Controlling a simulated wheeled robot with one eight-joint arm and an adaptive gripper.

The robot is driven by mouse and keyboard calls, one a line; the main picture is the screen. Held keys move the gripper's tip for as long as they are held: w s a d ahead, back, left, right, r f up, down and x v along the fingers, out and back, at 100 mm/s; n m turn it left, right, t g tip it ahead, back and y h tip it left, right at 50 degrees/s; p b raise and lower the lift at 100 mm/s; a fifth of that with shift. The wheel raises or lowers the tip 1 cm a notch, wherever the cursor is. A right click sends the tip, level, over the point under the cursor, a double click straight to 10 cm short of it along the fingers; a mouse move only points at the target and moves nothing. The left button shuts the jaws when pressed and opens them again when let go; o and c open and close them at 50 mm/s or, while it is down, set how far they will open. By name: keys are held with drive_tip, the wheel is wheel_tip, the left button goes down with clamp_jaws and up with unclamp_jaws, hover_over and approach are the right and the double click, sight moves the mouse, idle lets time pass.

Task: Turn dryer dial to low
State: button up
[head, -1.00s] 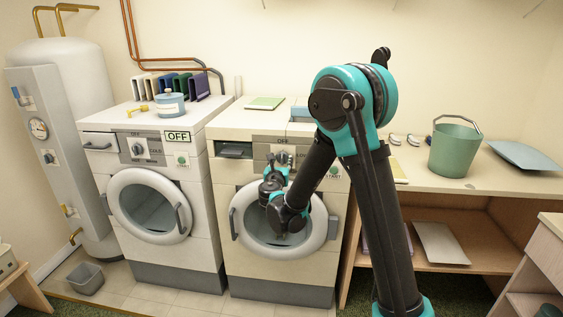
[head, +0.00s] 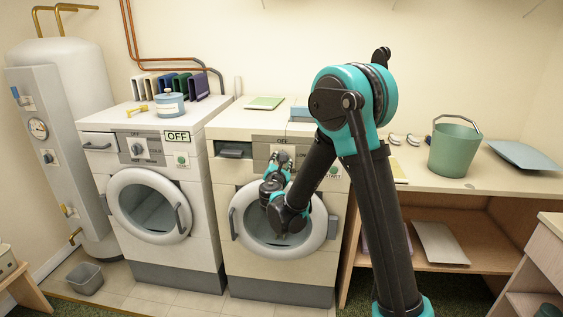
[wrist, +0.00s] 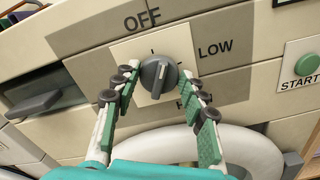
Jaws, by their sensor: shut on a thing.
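The dryer dial (wrist: 158,75) is a grey round knob with a raised grip bar on a pale square plate. In the wrist view, OFF (wrist: 142,19) is printed above it and LOW (wrist: 215,48) to its right; a label below is mostly hidden. The grip bar is tilted slightly from vertical; I cannot tell which end is the pointer. My gripper (wrist: 160,85) is shut on the dial, with one finger on each side. In the head view, my gripper (head: 281,160) is at the control panel of the right-hand machine (head: 228,270), hiding most of the dial.
A START button (wrist: 304,66) is right of the dial. The round door (head: 238,236) is below my gripper. A similar machine (head: 155,258) stands to the left. A counter (head: 484,184) with a green bucket (head: 454,150) is at the right.

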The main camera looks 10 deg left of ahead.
drive_tip(key=shift+d+f+m, duration=0.1)
drive_tip(key=shift+m, duration=2.4)
drive_tip(key=shift+d+f+m, duration=0.1)
drive_tip(key=shift+m, duration=2.4)
drive_tip(key=o, duration=1.2)
drive_tip(key=shift+c, duration=0.2)
drive_tip(key=shift+a, duration=0.1)
drive_tip(key=s, duration=1.2)
drive_tip(key=shift+a, duration=0.2)
